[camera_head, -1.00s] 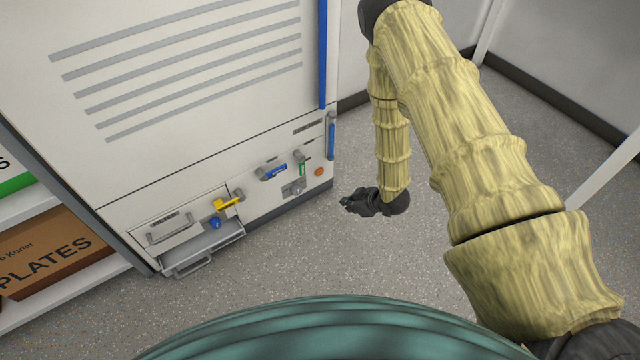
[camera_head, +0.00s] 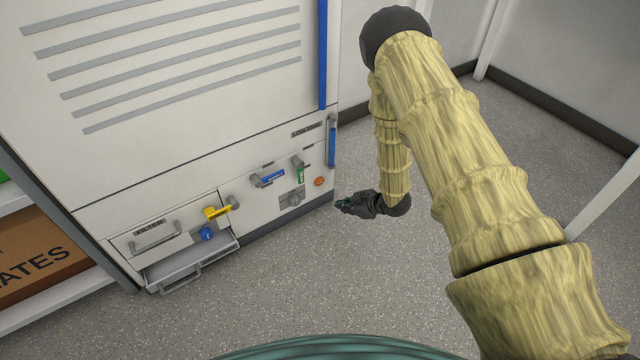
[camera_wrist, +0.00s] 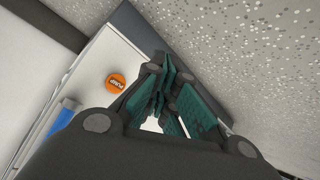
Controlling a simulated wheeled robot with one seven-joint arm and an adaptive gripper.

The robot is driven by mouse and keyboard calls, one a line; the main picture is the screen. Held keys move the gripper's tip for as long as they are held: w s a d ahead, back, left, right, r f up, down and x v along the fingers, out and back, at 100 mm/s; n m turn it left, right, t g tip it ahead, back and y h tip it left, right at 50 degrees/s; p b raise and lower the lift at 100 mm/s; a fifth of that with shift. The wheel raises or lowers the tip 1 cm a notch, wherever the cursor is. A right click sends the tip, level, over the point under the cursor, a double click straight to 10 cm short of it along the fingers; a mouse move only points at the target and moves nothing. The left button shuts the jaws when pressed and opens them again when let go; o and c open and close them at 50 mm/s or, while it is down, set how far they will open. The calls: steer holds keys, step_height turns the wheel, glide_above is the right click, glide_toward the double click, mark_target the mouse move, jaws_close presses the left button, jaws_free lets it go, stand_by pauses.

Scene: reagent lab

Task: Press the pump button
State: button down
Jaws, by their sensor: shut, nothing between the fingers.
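The pump button (camera_head: 319,181) is a small round orange button low on the right of the white cabinet front. In the wrist view the orange button (camera_wrist: 116,83) carries the word PUMP and lies just left of the fingers. My gripper (camera_head: 343,205) is dark with green finger pads. It is shut and empty, to the right of and slightly below the button in the head view. I see no contact between the fingers (camera_wrist: 165,82) and the button.
Left of the button are a green handle (camera_head: 300,172), a blue handle (camera_head: 267,178) and a yellow handle (camera_head: 218,211). A blue vertical handle (camera_head: 332,145) is just above the button. The speckled floor is clear.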

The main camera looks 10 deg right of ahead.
mark_target(319, 182)
steer(key=w+a+b, duration=0.2)
steer(key=w+a, duration=0.1)
steer(key=w, duration=0.5)
stand_by(0.4)
steer(key=shift+w, duration=0.25)
stand_by(1.2)
steer(key=shift+w+a, duration=0.1)
steer(key=shift+w, duration=0.15)
